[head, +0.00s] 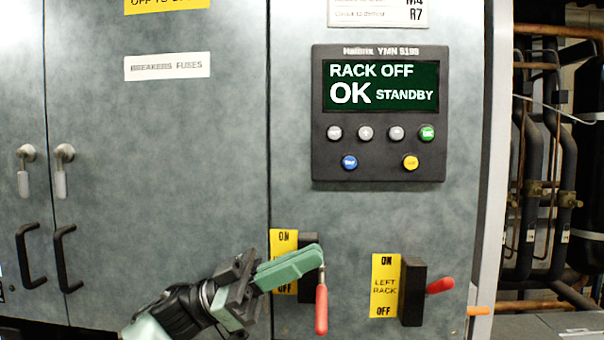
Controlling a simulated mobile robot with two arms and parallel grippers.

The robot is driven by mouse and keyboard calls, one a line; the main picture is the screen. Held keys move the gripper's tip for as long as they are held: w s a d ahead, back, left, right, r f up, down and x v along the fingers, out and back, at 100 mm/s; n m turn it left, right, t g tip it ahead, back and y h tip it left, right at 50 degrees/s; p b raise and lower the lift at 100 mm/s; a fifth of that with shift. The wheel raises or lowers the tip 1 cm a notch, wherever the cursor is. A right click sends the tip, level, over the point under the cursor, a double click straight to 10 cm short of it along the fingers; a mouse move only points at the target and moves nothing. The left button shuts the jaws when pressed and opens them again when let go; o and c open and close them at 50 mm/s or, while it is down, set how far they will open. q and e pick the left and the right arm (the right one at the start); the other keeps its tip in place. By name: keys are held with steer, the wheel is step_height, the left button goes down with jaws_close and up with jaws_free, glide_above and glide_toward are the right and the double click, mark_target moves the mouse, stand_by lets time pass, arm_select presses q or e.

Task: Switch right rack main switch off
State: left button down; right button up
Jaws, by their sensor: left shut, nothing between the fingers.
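A main switch with a black housing (309,240) and a red handle (321,308) sits on the grey cabinet. Its handle hangs down beside OFF. Its yellow label (284,238) shows ON at the top; my gripper hides the middle. My left gripper (318,257) is shut and empty, its green fingers in front of this switch, just above the red handle. Whether they touch it I cannot tell. A second switch (412,290), labelled LEFT RACK, is to the right; its red handle (440,286) points right and slightly up. My right gripper is not in view.
A control panel (380,188) above the switches reads RACK OFF, OK, STANDBY. Cabinet doors with black handles (66,260) and keyed locks are at left. Black pipes (530,170) stand beyond the cabinet's right edge. The cabinet face between panel and switches is clear.

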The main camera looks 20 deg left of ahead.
arm_select(q)
step_height(320, 180, up, 14)
steer(key=shift+f, duration=0.15)
stand_by(0.6)
